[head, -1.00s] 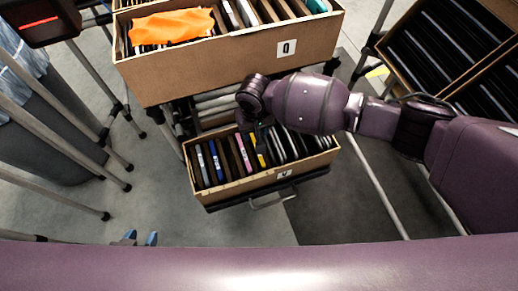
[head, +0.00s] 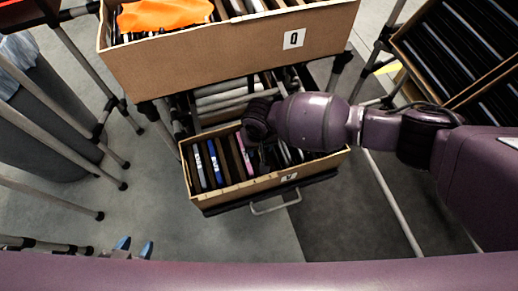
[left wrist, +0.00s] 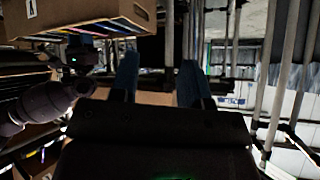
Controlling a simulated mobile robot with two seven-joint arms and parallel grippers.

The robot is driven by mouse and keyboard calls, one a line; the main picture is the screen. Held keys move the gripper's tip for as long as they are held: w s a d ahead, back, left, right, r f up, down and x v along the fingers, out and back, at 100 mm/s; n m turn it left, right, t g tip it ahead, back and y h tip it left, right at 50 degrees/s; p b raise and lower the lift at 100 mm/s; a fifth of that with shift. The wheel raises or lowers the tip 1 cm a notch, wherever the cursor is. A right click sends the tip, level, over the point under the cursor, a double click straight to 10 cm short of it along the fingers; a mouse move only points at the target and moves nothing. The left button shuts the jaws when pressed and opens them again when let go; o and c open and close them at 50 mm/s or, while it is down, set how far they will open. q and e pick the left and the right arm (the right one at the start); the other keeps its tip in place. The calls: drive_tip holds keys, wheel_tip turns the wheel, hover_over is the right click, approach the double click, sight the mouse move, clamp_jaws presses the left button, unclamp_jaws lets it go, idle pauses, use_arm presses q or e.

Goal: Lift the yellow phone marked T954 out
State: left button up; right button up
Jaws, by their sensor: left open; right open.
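The lower carton (head: 236,190) sits tilted on a pulled-out shelf with a row of phones on edge, among them a pink phone (head: 244,155) and a blue phone (head: 214,162). No yellow phone shows now; the spot just right of the pink one is covered by my right gripper. My right gripper (head: 265,155) points down into this carton; its fingers are dark and mostly hidden by the wrist. It is open. My left gripper (head: 134,248) is low at the left, away from the cartons. The left wrist view shows its two blue fingers apart and empty (left wrist: 158,78).
A larger upper carton (head: 230,55), marked Q, overhangs behind the lower one and holds an orange cloth (head: 165,14). Another carton of dark items (head: 465,45) stands at the right. Metal stand legs crowd the left. Grey floor is clear in front.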

drive_tip(key=shift+f, duration=0.5)
drive_tip(key=shift+r, duration=0.2)
use_arm(q)
drive_tip(key=shift+w+r, duration=0.1)
use_arm(e)
clamp_jaws()
drive_tip(key=shift+r, duration=0.15)
drive_tip(key=r, duration=0.1)
drive_tip(key=r+p, duration=0.1)
drive_tip(key=r, duration=0.2)
drive_tip(key=shift+w+p, duration=0.25)
drive_tip(key=shift+p, duration=0.1)
use_arm(q)
drive_tip(key=r+p, duration=0.2)
drive_tip(key=p, duration=0.1)
drive_tip(key=r+n+p, duration=0.1)
drive_tip(key=p, duration=0.1)
drive_tip(key=shift+s+a+r, duration=0.2)
drive_tip(key=shift+s+r, duration=0.1)
use_arm(e)
wheel_tip(320, 180, up, 16)
drive_tip(key=shift+s+f, duration=0.15)
drive_tip(key=shift+s, duration=0.1)
